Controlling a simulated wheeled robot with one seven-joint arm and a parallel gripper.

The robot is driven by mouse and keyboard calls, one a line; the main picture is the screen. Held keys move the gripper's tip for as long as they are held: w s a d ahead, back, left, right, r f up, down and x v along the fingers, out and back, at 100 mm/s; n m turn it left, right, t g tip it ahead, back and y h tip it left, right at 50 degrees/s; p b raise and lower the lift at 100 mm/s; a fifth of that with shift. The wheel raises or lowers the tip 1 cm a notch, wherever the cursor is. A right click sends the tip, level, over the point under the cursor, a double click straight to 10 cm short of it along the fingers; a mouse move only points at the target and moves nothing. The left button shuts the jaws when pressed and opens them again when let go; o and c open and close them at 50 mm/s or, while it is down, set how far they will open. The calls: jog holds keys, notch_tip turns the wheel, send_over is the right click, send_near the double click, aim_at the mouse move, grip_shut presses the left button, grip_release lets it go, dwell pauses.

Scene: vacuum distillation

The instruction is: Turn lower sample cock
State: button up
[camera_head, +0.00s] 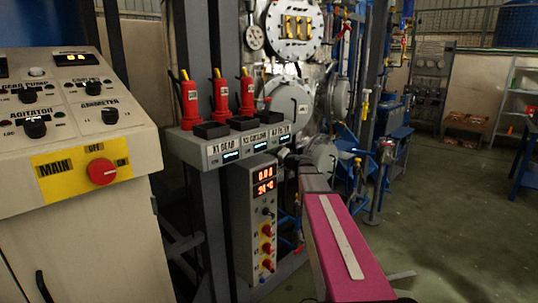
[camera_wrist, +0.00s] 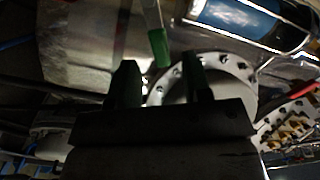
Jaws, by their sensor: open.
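In the wrist view, my gripper (camera_wrist: 158,67) is open, with one dark finger on each side. A green-ended lever (camera_wrist: 158,47) with a pale shaft points down from the top, its green tip in line with the gap between the fingers. I see no contact, and the depth between them is unclear. It may be the sample cock's handle, but I cannot confirm that. A round bolted flange (camera_wrist: 232,78) lies behind the fingers. In the head view my arm reaches toward the vessel, and the gripper and lever cannot be made out.
In the head view, a control console (camera_head: 80,125) stands at left. A shelf with red-handled devices (camera_head: 220,100) and a digital readout box (camera_head: 256,215) stand beside my arm. The bolted vessel (camera_head: 293,30) and pipes are crowded behind. The floor (camera_head: 460,220) at right is open.

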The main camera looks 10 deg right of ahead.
jog(key=x, duration=0.3)
jog(key=shift+w+a, duration=0.15)
grip_shut()
jog(key=n, duration=0.2)
jog(key=r+n, duration=0.1)
jog(key=shift+s+a, duration=0.25)
jog(key=shift+a, duration=0.05)
grip_release()
